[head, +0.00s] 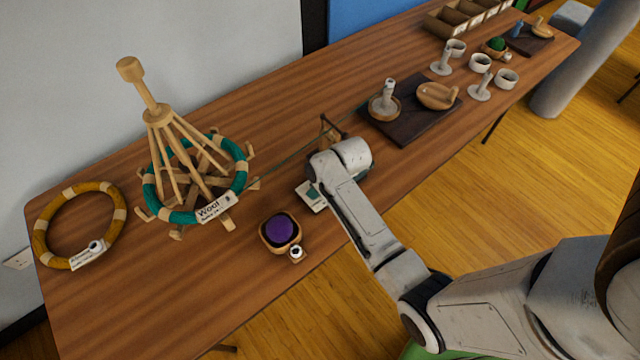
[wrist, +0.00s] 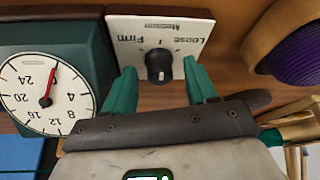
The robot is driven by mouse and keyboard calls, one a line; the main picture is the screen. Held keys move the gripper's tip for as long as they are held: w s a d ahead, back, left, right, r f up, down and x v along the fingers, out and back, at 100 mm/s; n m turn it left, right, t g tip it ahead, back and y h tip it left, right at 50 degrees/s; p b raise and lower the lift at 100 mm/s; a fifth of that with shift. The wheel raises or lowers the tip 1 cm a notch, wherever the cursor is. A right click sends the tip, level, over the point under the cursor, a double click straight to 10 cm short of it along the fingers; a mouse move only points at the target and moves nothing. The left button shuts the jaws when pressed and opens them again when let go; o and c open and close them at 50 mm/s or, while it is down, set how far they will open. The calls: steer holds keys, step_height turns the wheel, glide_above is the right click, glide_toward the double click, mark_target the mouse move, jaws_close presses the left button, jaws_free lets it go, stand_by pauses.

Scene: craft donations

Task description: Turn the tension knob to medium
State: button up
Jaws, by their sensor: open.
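The tension knob (wrist: 159,66) is small, round and black, on a cream plate (wrist: 190,28) in the wrist view. The plate reads Firm, Medium and Loose, upside down there, with Medium at the top edge. I cannot tell which mark the knob points at. My gripper (wrist: 159,72) is open, with one teal finger on each side of the knob and gaps visible between. Whether the fingers reach down around it is unclear. In the head view a cream plate (head: 312,197) shows beside my arm, which hides the knob and my fingers.
A dial with a red needle (wrist: 44,95) stands left of the plate in the wrist view. On the table, a wooden bowl with purple yarn (head: 281,231) and a swift with a teal skein (head: 160,212) are to the left. A dark board (head: 408,132) is behind my arm.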

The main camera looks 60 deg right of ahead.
steer(key=shift+r, duration=0.1)
steer(key=v, duration=1)
steer(key=shift+r, duration=0.3)
steer(key=shift+s, duration=0.1)
steer(key=s+a+f+g+b, duration=0.1)
steer(key=s+a+f, duration=0.1)
steer(key=s+a, duration=0.5)
steer(key=shift+a+f+g+b, duration=0.15)
steer(key=shift+f+g+b, duration=0.2)
steer(key=shift+f+g, duration=0.05)
steer(key=shift+m+g, duration=0.3)
steer(key=shift+g, duration=0.6)
steer(key=s+a, duration=0.4)
steer(key=s, duration=0.1)
steer(key=s+a+b, duration=0.1)
steer(key=s+a, duration=0.1)
steer(key=s, duration=0.1)
steer(key=shift+s+f, duration=0.1)
steer(key=shift+s, duration=0.15)
steer(key=shift+c, duration=0.2)
